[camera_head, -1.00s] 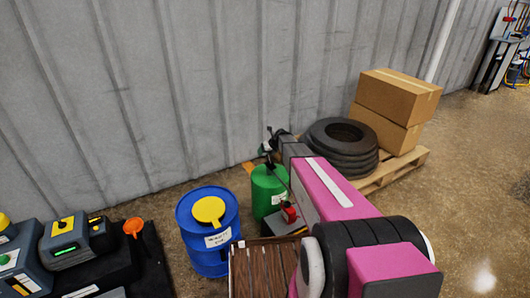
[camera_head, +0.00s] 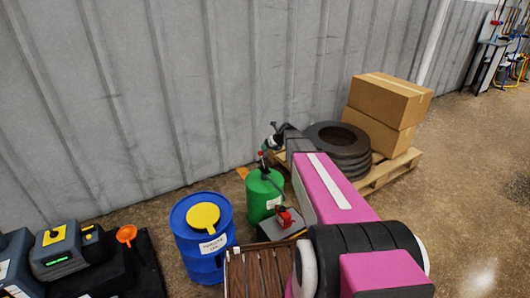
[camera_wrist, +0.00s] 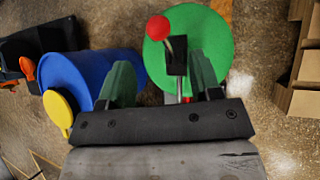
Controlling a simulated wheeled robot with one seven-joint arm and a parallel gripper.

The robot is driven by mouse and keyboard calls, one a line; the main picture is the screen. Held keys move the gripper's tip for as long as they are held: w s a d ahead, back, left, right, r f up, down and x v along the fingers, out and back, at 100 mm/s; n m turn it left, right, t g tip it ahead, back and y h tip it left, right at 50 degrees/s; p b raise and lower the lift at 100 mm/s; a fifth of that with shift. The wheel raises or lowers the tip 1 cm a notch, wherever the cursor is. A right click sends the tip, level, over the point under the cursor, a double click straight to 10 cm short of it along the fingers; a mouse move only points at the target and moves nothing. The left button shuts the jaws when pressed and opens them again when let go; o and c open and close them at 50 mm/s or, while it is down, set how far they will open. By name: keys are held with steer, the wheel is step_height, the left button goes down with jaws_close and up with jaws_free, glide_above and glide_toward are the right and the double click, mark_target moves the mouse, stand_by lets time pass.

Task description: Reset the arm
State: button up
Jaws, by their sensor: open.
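My pink arm reaches away from the camera in the head view, and my gripper (camera_head: 268,147) is at its far end, above and behind the green drum (camera_head: 264,196). The wrist view shows my gripper (camera_wrist: 163,80) open, its two fingers spread apart. Between and beyond the fingers lies the round green drum top (camera_wrist: 190,40), with a red-knobbed lever (camera_wrist: 160,27) in front of it. I see nothing held between the fingers.
A blue drum (camera_head: 205,256) with a yellow cap stands left of the green one. A wooden-slatted crate (camera_head: 257,272) is in front. Tires (camera_head: 338,150) and cardboard boxes (camera_head: 388,100) sit on a pallet (camera_head: 400,170).

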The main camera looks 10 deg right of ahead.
steer(key=shift+s+r, duration=0.1)
steer(key=s+a+r+n+g+h, duration=0.1)
steer(key=s+n+g+h, duration=0.4)
steer(key=s+n, duration=2.6)
steer(key=s, duration=0.4)
steer(key=shift+s+r+h, duration=0.3)
steer(key=shift+s+h, duration=0.05)
steer(key=shift+h, duration=0.05)
